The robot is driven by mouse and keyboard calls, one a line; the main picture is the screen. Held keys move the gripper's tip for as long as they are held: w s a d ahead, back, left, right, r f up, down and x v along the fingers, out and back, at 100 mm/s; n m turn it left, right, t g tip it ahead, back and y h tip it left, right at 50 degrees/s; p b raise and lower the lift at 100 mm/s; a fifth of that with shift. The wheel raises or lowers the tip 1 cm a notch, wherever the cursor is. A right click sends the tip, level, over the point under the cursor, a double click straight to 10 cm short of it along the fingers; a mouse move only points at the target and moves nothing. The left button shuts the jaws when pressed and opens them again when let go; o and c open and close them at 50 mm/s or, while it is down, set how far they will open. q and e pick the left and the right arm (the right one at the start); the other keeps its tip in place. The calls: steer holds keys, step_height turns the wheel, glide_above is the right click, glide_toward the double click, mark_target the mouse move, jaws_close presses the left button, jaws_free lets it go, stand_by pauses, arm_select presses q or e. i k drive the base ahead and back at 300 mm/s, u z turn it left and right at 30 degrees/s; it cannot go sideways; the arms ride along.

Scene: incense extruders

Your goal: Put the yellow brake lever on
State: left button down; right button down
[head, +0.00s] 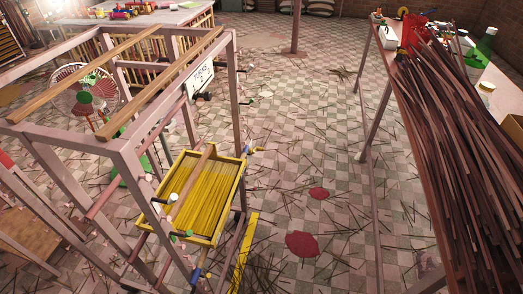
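I cannot tell for sure which part is the yellow brake lever. A yellow tray (238,190) of yellow sticks sits tilted in the grey metal frame (183,258). A small part with yellow and blue on it (252,149) sticks out at the tray's far right corner. Several small levers with coloured ends sit along the frame, among them a white-ended one (172,197) and a blue-ended one (196,275). A long yellow bar (243,255) stands below the tray's right side. Neither of my grippers shows in the head view.
A table piled with dark sticks (440,130) stands at the right, with a red container (413,31) and a green bottle (484,45) at its far end. A fan (83,92) stands behind the frame at left. The tiled floor between is open, with scattered sticks and red patches (302,244).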

mark_target(259, 149)
steer(key=k, duration=0.85)
steer(key=z, duration=0.55)
steer(key=i, duration=2.6)
steer(key=u, duration=0.5)
